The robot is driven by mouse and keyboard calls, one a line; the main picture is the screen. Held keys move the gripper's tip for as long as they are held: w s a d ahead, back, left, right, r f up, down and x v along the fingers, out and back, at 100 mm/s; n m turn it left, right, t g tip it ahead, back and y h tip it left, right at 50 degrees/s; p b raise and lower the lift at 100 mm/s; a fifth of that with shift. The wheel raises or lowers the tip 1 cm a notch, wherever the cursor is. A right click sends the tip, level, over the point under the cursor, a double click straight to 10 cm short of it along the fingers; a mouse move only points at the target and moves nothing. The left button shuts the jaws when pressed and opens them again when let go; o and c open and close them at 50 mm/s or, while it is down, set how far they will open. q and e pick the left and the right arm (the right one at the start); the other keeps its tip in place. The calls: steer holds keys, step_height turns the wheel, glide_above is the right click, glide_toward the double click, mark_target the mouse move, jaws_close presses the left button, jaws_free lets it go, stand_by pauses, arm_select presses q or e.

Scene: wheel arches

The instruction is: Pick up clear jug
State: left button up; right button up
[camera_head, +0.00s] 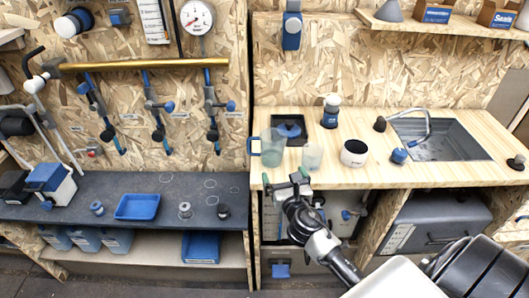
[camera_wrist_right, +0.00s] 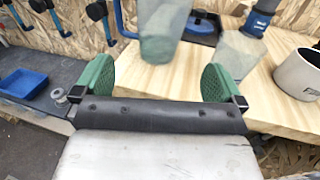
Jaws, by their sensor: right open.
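The clear jug (camera_head: 272,148) is a greenish see-through vessel with a handle on its left side. It stands upright near the front left corner of the wooden counter. In the right wrist view the jug (camera_wrist_right: 163,32) is ahead of my fingers, roughly centred between them, with its top cut off. My right gripper (camera_head: 287,181) is open and empty at the counter's front edge, just in front of the jug and apart from it. Its two green finger pads (camera_wrist_right: 158,78) are spread wide. My left gripper is not in view.
A clear cup (camera_head: 312,158) stands close to the right of the jug, and a white pot (camera_head: 354,153) is further right. A dark tray (camera_head: 289,128) lies behind. The wooden counter (camera_head: 420,177) has a sink (camera_head: 450,142). A lower dark bench (camera_head: 170,178) is on the left.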

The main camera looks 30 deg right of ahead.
mark_target(275, 155)
steer(key=shift+n, duration=0.4)
steer(key=x, duration=0.5)
steer(key=shift+w+r, duration=0.2)
steer(key=shift+r, duration=0.05)
steer(key=x, duration=0.5)
steer(key=shift+w+d+f, duration=0.15)
steer(key=shift+w+d, duration=0.05)
steer(key=shift+w, duration=0.15)
steer(key=shift+s, duration=0.1)
steer(key=shift+c, duration=1.1)
steer(key=c, duration=0.8)
steer(key=shift+p, duration=0.3)
